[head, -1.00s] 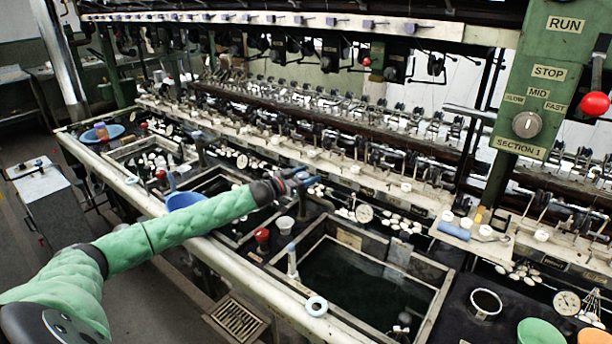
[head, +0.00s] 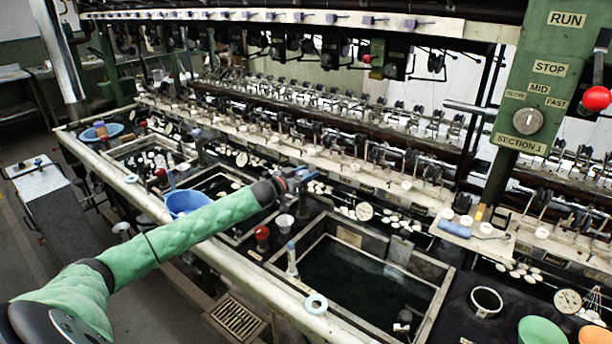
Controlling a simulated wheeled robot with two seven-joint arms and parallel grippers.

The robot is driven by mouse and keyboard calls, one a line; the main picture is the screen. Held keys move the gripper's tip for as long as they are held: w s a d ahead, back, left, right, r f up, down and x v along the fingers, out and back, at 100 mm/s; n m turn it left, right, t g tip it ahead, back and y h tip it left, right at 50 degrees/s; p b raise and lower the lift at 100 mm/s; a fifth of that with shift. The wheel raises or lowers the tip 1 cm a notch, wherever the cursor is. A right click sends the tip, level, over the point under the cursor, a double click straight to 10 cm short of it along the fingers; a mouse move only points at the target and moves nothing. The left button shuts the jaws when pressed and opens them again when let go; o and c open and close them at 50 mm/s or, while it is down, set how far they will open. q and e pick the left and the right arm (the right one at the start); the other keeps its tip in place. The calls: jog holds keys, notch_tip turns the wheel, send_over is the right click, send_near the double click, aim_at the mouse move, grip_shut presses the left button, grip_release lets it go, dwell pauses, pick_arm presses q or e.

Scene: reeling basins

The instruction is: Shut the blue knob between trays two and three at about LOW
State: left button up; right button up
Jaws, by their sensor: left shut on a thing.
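My left gripper (head: 304,175) reaches in over the strip between the large near tray (head: 441,302) and the middle tray (head: 205,178). It is shut on a small blue thing at its fingertips, which looks like the blue knob. The fingers hide most of it, so its setting and any LOW mark cannot be read. My right gripper is not in view.
A red-topped knob (head: 262,233) and a white cup (head: 285,222) stand beside the near tray. A white ring (head: 316,304) lies on the front rail. Reeling machinery runs behind the trays.

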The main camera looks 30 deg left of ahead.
pick_arm(q)
jog(key=shift+f+n+y, duration=0.15)
jog(key=shift+n+y, duration=0.15)
jog(key=shift+n+y+b, duration=0.3)
jog(key=shift+n+y, duration=0.1)
jog(key=shift+y, duration=0.4)
jog(key=shift+t+y, duration=0.3)
jog(key=n+y, duration=0.2)
jog(key=shift+a+y+b, duration=0.2)
jog(key=shift+y+b, duration=0.1)
jog(key=shift+b, duration=0.1)
jog(key=shift+n+y, duration=0.4)
jog(key=shift+a+y, duration=0.15)
jog(key=shift+y, duration=0.35)
jog(key=shift+r+n+y, duration=0.2)
jog(key=shift+n+y, duration=0.1)
jog(key=shift+n, duration=0.1)
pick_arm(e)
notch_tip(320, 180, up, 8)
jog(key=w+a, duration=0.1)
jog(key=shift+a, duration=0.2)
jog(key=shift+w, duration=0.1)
